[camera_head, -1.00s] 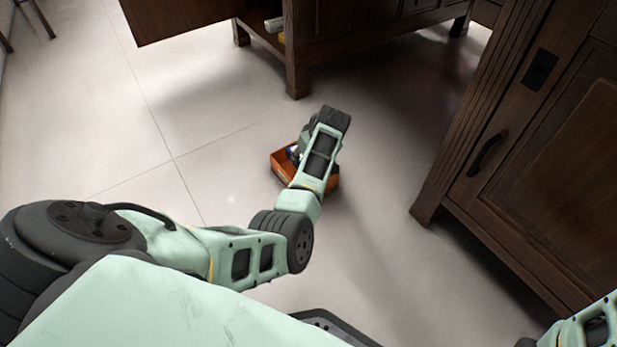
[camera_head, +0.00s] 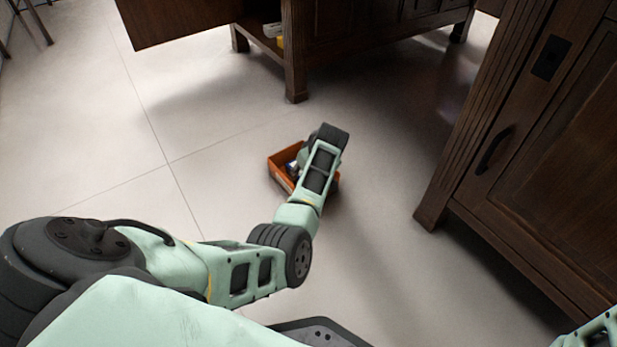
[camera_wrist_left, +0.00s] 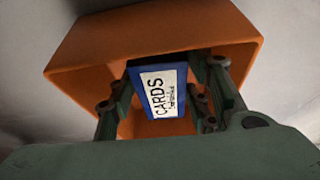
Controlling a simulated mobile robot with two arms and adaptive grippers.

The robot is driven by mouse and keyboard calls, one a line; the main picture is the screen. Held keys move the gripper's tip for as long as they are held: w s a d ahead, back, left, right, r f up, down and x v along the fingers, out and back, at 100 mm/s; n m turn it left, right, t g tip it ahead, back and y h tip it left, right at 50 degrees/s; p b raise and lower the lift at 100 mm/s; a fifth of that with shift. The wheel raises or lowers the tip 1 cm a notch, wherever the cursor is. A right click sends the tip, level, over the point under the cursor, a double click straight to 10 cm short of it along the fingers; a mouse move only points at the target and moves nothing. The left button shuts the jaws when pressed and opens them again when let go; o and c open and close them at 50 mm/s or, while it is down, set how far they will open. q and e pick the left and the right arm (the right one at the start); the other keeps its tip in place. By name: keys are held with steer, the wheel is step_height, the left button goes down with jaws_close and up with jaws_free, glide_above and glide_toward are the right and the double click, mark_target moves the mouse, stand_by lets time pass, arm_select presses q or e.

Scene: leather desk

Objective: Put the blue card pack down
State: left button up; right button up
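The blue card pack (camera_wrist_left: 161,92), with a white label reading CARDS, shows in the left wrist view between the fingers of my left gripper (camera_wrist_left: 170,80). The fingertips meet the pack's two sides, so the gripper appears shut on it. The pack is at the mouth of an orange box (camera_wrist_left: 160,38); whether it touches the bottom I cannot tell. In the head view the orange box (camera_head: 281,178) is on the floor, partly hidden by my left arm, and a small blue and white bit of the pack (camera_head: 292,168) shows. My right gripper is out of view.
A dark wooden desk (camera_head: 340,75) stands behind the box, with small items on its low shelf (camera_head: 273,32). A dark wooden cabinet (camera_head: 540,180) stands at the right. The pale tiled floor (camera_head: 110,150) left of the box is clear.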

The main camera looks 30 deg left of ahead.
arm_select(q)
steer(key=o, duration=0.5)
steer(key=shift+c, duration=0.2)
steer(key=shift+r, duration=0.1)
steer(key=shift+r, duration=0.2)
steer(key=p+v, duration=0.9)
steer(key=v, duration=0.3)
